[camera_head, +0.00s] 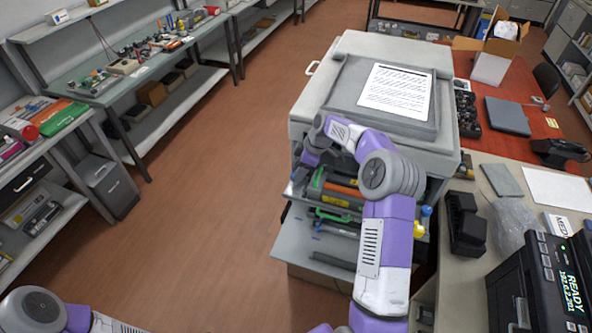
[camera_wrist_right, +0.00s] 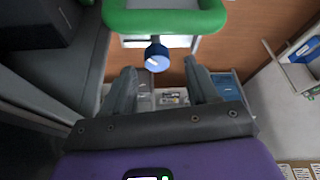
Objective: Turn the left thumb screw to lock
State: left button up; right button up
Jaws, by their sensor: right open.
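In the right wrist view a blue round knob (camera_wrist_right: 154,60) with a pale mark on its face, seemingly the left thumb screw, sits on a dark stem below a green handle (camera_wrist_right: 165,20). My right gripper (camera_wrist_right: 158,67) is open, with one dark finger on each side of the knob's line. The knob shows in the gap near the fingertips; I cannot tell whether they touch it. In the head view my right gripper (camera_head: 298,172) is small at the left side of the open printer (camera_head: 300,112), and this knob is hidden there. My left gripper is out of view.
In the head view the printer's open front shows cartridges and a green handle (camera_head: 332,215) above a lowered grey flap (camera_head: 305,245). A blue knob (camera_head: 427,210) and a yellow part (camera_head: 419,230) stick out at the right. Open floor (camera_head: 200,210) lies left of the printer.

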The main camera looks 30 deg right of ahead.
jog(key=x, duration=0.2)
jog(key=shift+w+a+f, duration=0.1)
jog(key=shift+w+f, duration=0.2)
jog(key=shift+s, duration=0.1)
jog(key=shift+r, duration=0.1)
jog(key=c, duration=1)
jog(key=shift+c, duration=0.2)
